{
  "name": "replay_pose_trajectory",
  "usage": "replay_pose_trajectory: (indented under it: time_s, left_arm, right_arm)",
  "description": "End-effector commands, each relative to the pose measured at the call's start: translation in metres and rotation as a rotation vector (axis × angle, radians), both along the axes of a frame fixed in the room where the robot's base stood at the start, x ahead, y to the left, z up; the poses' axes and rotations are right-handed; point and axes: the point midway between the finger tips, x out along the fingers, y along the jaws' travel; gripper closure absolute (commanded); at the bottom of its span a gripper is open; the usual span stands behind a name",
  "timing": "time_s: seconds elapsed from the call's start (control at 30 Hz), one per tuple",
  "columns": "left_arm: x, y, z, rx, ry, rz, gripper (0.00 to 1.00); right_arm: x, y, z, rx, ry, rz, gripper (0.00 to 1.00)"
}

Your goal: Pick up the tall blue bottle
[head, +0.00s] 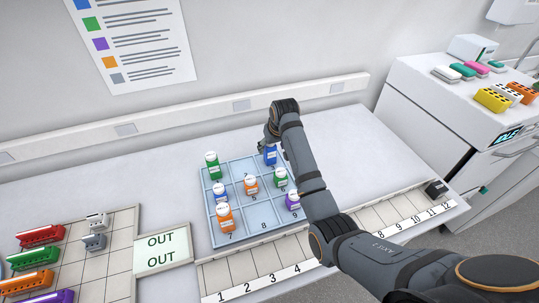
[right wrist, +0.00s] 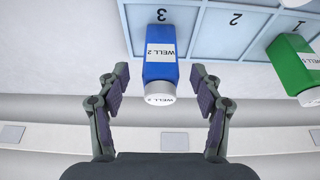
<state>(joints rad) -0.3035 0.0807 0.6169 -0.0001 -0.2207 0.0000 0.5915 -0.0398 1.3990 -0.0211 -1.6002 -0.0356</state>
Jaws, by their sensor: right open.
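The tall blue bottle (head: 270,156) stands in the back right compartment of the light blue tray (head: 243,238). In the right wrist view the bottle (right wrist: 161,66) has a white cap and a white label reading "WELL 2", beside the tray's number 3. My right gripper (head: 269,136) is at the bottle's upper part in the head view, which my arm partly covers. In the right wrist view my right gripper (right wrist: 160,88) is open, one finger on each side of the bottle, with gaps showing on both sides. My left gripper is not in view.
A tall green bottle (head: 212,165) stands in the tray's back left compartment. Shorter bottles, including an orange one (head: 251,185) and a purple one (head: 292,201), stand in other compartments. A wall rail (head: 190,116) runs behind. Colored racks (head: 41,235) are at left.

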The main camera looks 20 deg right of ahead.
Motion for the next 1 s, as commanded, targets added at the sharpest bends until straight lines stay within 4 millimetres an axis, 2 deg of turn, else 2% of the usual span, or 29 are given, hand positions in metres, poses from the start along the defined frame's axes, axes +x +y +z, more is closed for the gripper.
replay_pose_trajectory:
  time_s: [0.1, 0.17, 0.37, 0.53, 0.7, 0.93, 0.97, 1.0]
  left_arm:
    - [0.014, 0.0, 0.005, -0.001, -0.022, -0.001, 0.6]
    - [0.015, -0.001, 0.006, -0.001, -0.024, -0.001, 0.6]
    - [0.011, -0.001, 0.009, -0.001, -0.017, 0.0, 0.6]
    - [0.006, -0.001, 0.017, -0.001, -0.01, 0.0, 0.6]
    - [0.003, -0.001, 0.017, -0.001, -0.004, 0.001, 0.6]
    - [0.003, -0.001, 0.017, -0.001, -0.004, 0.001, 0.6]
    - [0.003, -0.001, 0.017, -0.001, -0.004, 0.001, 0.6]
    - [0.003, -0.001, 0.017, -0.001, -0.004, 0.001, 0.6]
  right_arm:
    - [0.007, 0.0, -0.013, 0.0, 0.0, 0.0, 0.34]
    - [0.008, 0.0, -0.017, 0.0, -0.001, 0.0, 0.34]
    - [0.013, 0.001, -0.022, 0.0, 0.0, 0.0, 0.34]
    - [0.028, 0.002, -0.041, 0.0, 0.002, 0.0, 0.34]
    - [0.036, 0.002, -0.061, 0.0, -0.001, -0.001, 0.34]
    - [0.037, 0.003, -0.064, 0.0, -0.002, 0.0, 0.34]
    - [0.037, 0.003, -0.064, 0.0, -0.002, 0.0, 0.35]
    - [0.037, 0.003, -0.064, 0.0, -0.002, 0.0, 0.41]
